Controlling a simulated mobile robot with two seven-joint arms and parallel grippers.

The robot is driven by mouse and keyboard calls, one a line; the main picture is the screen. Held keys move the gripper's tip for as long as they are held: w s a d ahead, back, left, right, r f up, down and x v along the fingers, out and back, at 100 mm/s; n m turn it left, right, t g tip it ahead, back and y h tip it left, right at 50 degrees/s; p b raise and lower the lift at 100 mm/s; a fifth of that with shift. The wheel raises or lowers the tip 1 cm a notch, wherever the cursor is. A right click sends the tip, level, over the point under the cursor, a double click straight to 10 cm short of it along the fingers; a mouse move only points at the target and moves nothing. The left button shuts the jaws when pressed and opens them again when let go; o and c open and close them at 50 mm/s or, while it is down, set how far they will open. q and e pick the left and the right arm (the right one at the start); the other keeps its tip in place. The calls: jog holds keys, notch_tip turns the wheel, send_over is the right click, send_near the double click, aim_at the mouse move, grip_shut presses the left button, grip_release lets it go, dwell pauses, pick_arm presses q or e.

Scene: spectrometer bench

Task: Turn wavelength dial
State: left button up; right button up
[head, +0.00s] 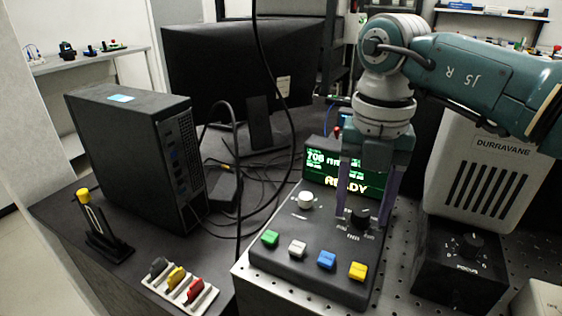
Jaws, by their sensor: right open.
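The control panel (311,287) of the spectrometer stands on the bench, with a green screen (336,172) that reads about "706" and "READY". A black dial (358,219) with "nm" marked in front of it sits at the panel's upper right. A white knob (305,200) sits to its left. My right gripper (369,208) points down over the black dial, its fingers apart, one on either side of it. I cannot tell whether they touch the dial. My left gripper is not in view.
Green, white, blue and yellow (357,271) buttons line the panel's front. A Durravane unit (480,165) with a focus knob (470,243) stands close on the right. A black computer (140,150), a monitor (240,75) and loose cables are left and behind. A coloured switch strip (180,285) lies front left.

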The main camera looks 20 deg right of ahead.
grip_shut()
dwell(0.3)
jog(key=shift+n, duration=0.3)
